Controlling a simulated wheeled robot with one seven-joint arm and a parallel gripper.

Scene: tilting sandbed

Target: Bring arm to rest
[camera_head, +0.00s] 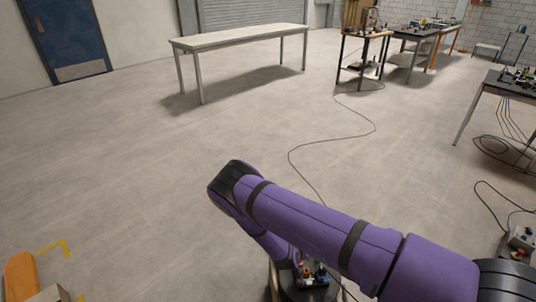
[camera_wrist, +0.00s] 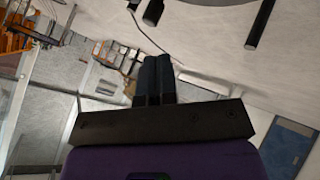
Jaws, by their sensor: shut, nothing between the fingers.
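My gripper (camera_wrist: 158,58) shows in the wrist view as two dark fingers side by side and touching, shut with nothing between them. It points away from the camera into open room, and I see no contact with anything. In the head view my purple arm is bent at its elbow and folded back low over the lower right of the picture. The gripper itself cannot be made out in the head view.
A long pale table (camera_head: 240,37) stands at the back, left of a small wooden stand (camera_head: 362,36). A workbench (camera_head: 512,82) stands at right. A black cable (camera_head: 332,140) crosses the floor. A blue door (camera_head: 66,36) is at far left. The middle floor is largely clear.

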